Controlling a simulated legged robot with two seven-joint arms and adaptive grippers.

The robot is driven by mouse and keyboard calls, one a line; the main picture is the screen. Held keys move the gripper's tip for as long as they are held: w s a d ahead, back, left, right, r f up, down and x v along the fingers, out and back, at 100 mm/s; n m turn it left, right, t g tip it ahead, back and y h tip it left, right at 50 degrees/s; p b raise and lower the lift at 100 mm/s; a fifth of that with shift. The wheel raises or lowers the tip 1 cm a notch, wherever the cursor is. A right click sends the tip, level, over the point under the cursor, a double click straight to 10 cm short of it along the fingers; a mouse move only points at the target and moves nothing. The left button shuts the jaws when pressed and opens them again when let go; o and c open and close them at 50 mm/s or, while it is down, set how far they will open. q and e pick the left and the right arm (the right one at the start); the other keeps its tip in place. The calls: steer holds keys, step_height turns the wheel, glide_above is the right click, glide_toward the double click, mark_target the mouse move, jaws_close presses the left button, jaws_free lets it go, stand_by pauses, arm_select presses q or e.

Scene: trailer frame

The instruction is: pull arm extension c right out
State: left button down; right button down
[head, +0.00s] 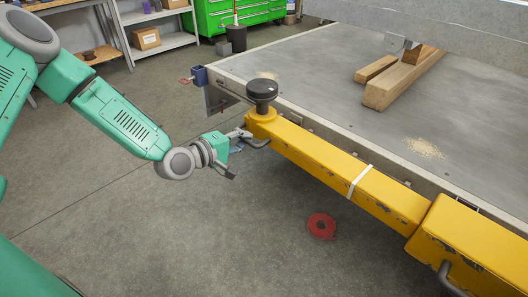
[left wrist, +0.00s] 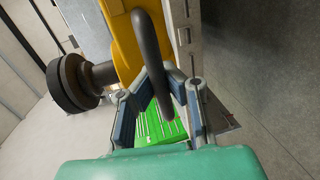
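The yellow arm extension (head: 315,155) runs along the near side of the flat metal bed and enters a thicker yellow housing (head: 470,245) at lower right. A black round knob (head: 262,92) stands on its far end, and it shows at left in the left wrist view (left wrist: 75,85). A dark bent handle (head: 258,144) sits on that end below the knob. My left gripper (head: 240,140) is at this handle. In the left wrist view its fingers (left wrist: 160,115) are apart, with the handle (left wrist: 152,45) reaching between them. I cannot tell whether they touch it. My right gripper is not in view.
Wooden beams (head: 405,78) lie on the metal bed (head: 320,70). A white band (head: 359,181) crosses the yellow extension. A red disc (head: 321,226) lies on the floor. A green cabinet (head: 240,12) and shelves (head: 155,40) stand behind. The floor left of the bed is mostly clear.

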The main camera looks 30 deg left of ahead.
arm_select(q)
steer(key=shift+w+a, duration=0.2)
steer(key=shift+a, duration=0.45)
steer(key=shift+w+a, duration=0.2)
steer(key=shift+a, duration=0.4)
steer(key=c, duration=1.6)
jaws_free()
steer(key=shift+o, duration=0.2)
steer(key=shift+a+f, duration=0.15)
steer(key=shift+a, duration=0.1)
steer(key=shift+s, duration=0.35)
steer(key=v, duration=1.1)
steer(key=shift+a, duration=0.35)
